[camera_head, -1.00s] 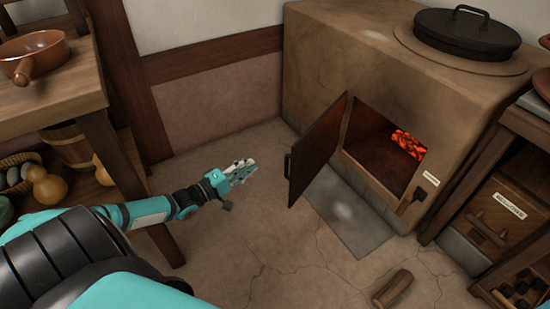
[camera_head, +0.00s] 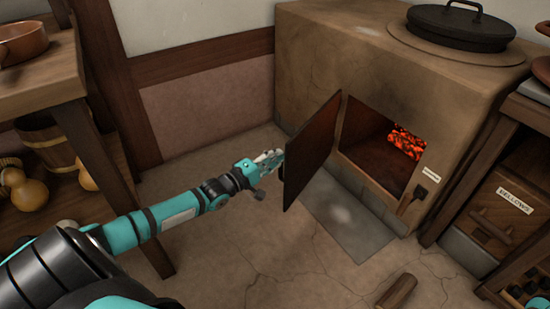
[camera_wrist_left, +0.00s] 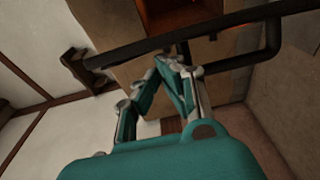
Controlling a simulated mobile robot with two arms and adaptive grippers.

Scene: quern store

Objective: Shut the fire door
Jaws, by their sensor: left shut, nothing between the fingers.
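The fire door (camera_head: 314,150) is a dark flat panel hinged at the left of the stove's firebox opening (camera_head: 378,150). It stands open, swung out toward me. Glowing embers (camera_head: 406,143) show inside. My left gripper (camera_head: 276,157) is shut and empty at the door's outer face, near its free edge. It covers the place of the door handle in the head view. In the left wrist view the shut fingers (camera_wrist_left: 180,68) are close below the dark door edge (camera_wrist_left: 190,33); I cannot tell whether they touch. My right gripper is not in view.
The clay stove (camera_head: 330,50) carries a black lidded pot (camera_head: 458,28). A dark latch (camera_head: 420,191) sits right of the opening. A wooden handle-like piece (camera_head: 397,291) lies on the floor. A wooden shelf (camera_head: 90,150) stands left and a drawer cabinet (camera_head: 500,205) right. A grey slab (camera_head: 345,225) lies before the stove.

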